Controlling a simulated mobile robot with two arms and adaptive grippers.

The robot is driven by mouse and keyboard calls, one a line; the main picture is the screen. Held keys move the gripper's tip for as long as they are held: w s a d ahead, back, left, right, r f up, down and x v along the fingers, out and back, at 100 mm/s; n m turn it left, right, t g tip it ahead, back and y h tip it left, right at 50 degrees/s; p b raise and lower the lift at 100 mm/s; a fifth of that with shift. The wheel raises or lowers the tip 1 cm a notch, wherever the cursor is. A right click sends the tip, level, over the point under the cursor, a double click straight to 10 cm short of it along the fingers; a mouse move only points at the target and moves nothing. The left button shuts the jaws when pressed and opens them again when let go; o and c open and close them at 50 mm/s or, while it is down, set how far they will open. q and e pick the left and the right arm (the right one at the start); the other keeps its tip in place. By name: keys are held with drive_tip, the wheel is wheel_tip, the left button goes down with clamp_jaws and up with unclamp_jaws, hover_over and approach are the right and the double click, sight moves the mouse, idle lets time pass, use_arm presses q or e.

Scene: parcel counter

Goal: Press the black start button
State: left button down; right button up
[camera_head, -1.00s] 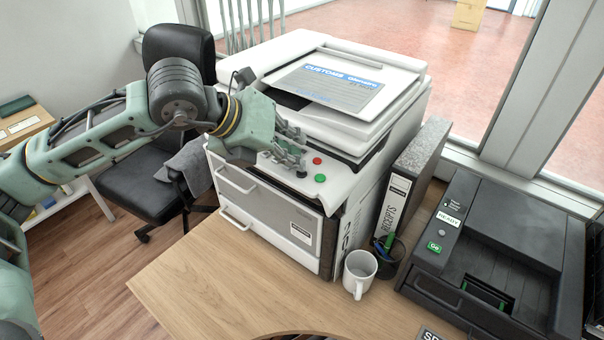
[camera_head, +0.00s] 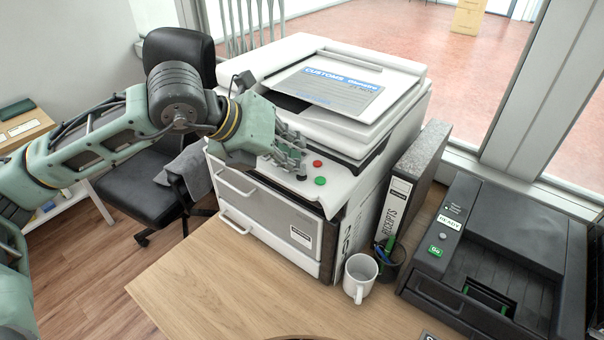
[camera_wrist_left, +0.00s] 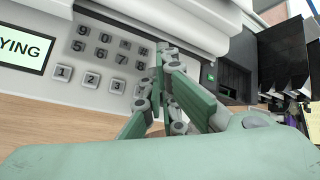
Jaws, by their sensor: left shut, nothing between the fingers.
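The white copier (camera_head: 345,125) stands on the wooden counter. Its front panel holds a red button (camera_head: 317,163), a green button (camera_head: 320,181) and a small black button (camera_head: 301,177). My left gripper (camera_head: 299,166) is shut and empty, with its fingertips over the panel just above the black button. I cannot tell whether they touch it. In the left wrist view, the closed fingers (camera_wrist_left: 165,65) point at the panel beside the grey number keypad (camera_wrist_left: 103,62); the fingers hide what lies under their tips. A display (camera_wrist_left: 25,48) reads "YING", its left part cut off. My right gripper is not in view.
A white mug (camera_head: 360,277), a pen holder (camera_head: 390,262) and a grey binder (camera_head: 412,190) stand right of the copier. A black printer (camera_head: 500,255) is further right. A black chair (camera_head: 150,185) stands at left. The front counter is clear.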

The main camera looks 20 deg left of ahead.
use_arm(q)
drive_tip(key=shift+r, duration=0.6)
drive_tip(key=shift+r, duration=0.1)
wheel_tip(320, 180, up, 6)
drive_tip(key=p, duration=0.2)
drive_tip(key=shift+p, duration=0.4)
idle(0.5)
